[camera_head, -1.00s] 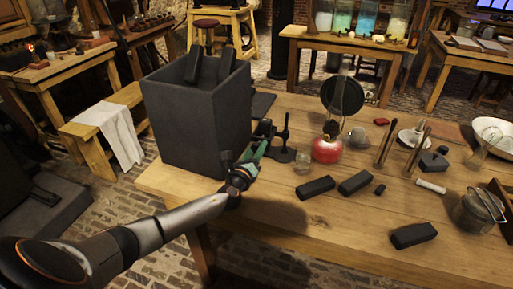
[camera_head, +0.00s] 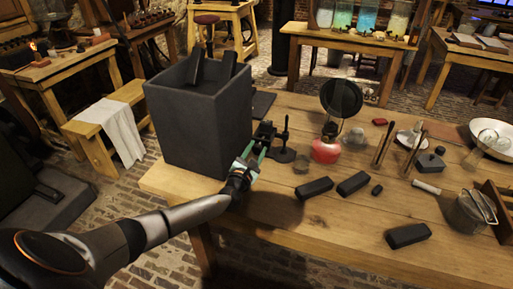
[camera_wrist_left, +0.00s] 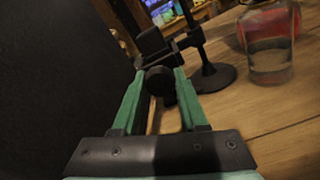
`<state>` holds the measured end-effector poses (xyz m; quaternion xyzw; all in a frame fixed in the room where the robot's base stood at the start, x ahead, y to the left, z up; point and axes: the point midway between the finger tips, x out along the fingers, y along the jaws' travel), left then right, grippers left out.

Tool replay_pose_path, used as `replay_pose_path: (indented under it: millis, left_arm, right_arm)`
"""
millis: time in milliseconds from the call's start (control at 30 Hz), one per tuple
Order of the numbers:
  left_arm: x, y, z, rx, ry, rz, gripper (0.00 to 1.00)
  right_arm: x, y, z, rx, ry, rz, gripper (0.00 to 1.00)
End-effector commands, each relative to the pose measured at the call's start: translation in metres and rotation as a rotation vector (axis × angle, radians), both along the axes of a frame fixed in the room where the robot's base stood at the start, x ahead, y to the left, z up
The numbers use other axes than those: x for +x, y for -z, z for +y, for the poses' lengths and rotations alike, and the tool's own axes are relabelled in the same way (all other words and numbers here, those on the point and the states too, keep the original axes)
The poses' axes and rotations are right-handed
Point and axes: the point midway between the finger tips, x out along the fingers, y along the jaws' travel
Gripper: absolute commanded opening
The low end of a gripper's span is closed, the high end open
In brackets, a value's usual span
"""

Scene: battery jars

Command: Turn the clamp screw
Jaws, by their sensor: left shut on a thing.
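The black clamp screw (camera_wrist_left: 160,84) shows as a round knob in the left wrist view. It sits between the green fingers of my left gripper (camera_wrist_left: 159,76), which is shut on it. The dark clamp body (camera_wrist_left: 151,42) lies just beyond the screw, beside the upright rod of a black stand (camera_wrist_left: 212,77). In the head view my left gripper (camera_head: 259,148) reaches the clamp (camera_head: 265,131) from the front left, and the stand (camera_head: 284,153) is just to the right. The fingers hide most of the screw there. My right gripper is not in view.
A tall dark box (camera_head: 200,125) stands close to the left of my left gripper. A small glass (camera_head: 301,164) and a red-filled flask (camera_head: 326,151) stand to the right of the stand. Several black blocks (camera_head: 315,187) lie on the wooden table (camera_head: 300,235).

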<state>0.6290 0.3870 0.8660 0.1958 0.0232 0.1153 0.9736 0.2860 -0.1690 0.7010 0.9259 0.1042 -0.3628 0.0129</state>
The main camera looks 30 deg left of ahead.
Motion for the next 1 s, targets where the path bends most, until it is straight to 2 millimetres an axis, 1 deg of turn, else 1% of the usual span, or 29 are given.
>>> replay_pose_path:
  millis: [33,200,500,700,1000]
  left_arm:
    - [0.0,-0.002,0.0,0.045,0.0,0.012,0.0]
    - [0.0,-0.002,0.0,0.189,0.0,0.046,0.0]
    - [0.0,-0.001,0.001,0.387,0.0,0.094,0.0]
    - [0.0,-0.001,0.001,0.461,-0.001,0.111,0.0]
    - [0.0,0.0,0.001,0.496,0.0,0.12,0.0]
  right_arm:
    - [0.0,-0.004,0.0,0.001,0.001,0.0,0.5]
    - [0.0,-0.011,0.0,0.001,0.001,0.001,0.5]
    - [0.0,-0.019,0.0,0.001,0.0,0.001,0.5]
    - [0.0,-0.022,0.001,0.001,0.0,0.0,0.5]
    - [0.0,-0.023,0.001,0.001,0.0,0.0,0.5]
